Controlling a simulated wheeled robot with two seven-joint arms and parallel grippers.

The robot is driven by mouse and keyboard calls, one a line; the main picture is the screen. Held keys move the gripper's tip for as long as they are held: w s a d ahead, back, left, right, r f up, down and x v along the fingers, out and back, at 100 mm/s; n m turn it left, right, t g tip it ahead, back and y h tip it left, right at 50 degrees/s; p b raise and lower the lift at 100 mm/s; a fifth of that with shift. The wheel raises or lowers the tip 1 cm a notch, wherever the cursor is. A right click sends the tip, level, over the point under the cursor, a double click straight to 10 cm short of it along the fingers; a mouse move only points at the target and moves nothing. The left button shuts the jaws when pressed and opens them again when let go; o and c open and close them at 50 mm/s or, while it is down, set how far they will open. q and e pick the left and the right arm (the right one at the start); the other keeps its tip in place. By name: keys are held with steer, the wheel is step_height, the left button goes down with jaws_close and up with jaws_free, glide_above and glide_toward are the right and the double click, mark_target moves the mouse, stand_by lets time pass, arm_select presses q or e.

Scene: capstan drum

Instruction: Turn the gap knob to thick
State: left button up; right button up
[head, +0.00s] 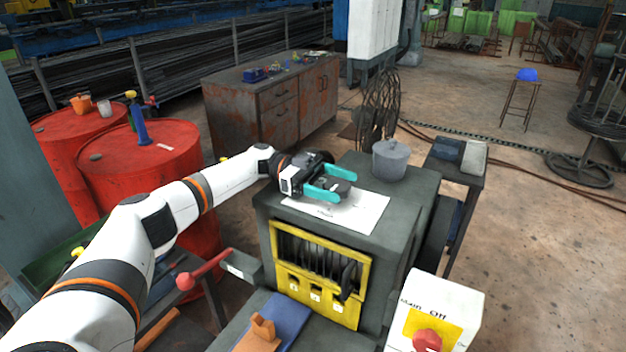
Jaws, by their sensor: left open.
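The machine (405,225) is a dark grey box with a yellow-framed front opening. A white sheet or plate (365,208) with small dark marks lies on its top. My left gripper (347,188) reaches over this white plate, its two teal fingers open and pointing right. A dark grey piece, which looks like the gap knob (337,186), shows between the fingers. The fingers and gripper body partly hide it, so I cannot tell its pointer direction or whether the fingers touch it. The marks on the plate are too small to read. My right gripper is not in view.
A grey lidded pot (390,160) stands on the machine top behind the plate. A red-handled lever (205,271) sticks out at the machine's left. A white switch box (462,305) with a red knob stands front right. Red drums (150,165) stand at left.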

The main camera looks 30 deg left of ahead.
arm_select(q)
steer(key=a+b, duration=0.1)
steer(key=a, duration=0.3)
steer(key=a+b, duration=0.2)
steer(key=a, duration=0.2)
steer(key=shift+s+a+f, duration=0.15)
steer(key=shift+a, duration=0.1)
steer(key=shift+s+a+b, duration=0.1)
steer(key=shift+a+b, duration=0.25)
steer(key=shift+a, duration=0.2)
